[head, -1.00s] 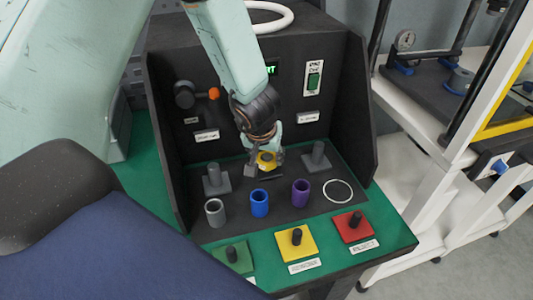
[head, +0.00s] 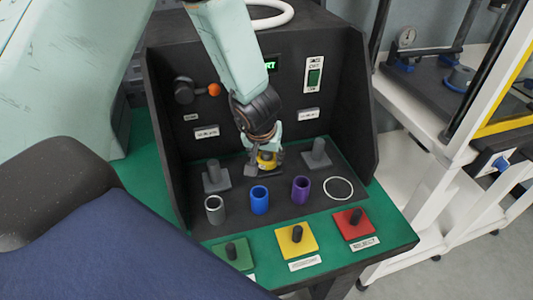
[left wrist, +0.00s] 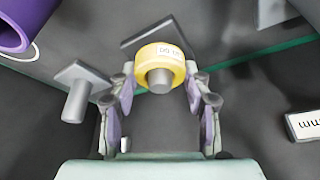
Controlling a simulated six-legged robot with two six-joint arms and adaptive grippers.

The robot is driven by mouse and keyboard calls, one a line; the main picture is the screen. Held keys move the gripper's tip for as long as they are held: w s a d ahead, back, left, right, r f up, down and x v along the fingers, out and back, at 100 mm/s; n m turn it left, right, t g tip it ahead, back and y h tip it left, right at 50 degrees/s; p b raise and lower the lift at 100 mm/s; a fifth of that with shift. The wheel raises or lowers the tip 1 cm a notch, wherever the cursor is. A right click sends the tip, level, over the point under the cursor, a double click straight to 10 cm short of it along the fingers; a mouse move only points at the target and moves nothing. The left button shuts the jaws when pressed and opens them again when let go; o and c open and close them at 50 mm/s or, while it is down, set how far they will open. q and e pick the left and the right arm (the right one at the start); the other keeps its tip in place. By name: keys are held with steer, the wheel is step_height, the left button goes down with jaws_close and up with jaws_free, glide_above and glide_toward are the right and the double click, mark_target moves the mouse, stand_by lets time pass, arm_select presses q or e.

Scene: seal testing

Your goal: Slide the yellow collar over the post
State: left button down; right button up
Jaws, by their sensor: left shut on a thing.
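The yellow collar (head: 267,164) is between the fingers of my left gripper (head: 266,160) at the middle of the dark panel, and the gripper is shut on it. In the left wrist view the collar (left wrist: 146,56) shows as a thick ring with a printed label. The rounded top of a grey post (left wrist: 159,80) shows inside its hole, so the collar is around the post. The post's square base (left wrist: 131,42) shows beyond the collar. How far down the collar sits is hard to tell. My right gripper is not in view.
Two other grey posts (head: 214,176) (head: 317,153) stand at either side. Grey (head: 215,210), blue (head: 260,200) and purple (head: 301,190) sleeves and a white ring (head: 338,188) are in front. Green, yellow (head: 296,240) and red (head: 355,224) pads with black pegs line the front edge.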

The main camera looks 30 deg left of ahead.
arm_select(q)
steer(key=shift+f, duration=0.4)
stand_by(0.5)
stand_by(0.4)
steer(key=c, duration=0.5)
jaws_free()
step_height(320, 180, up, 9)
steer(key=p, duration=1)
steer(key=shift+r, duration=0.1)
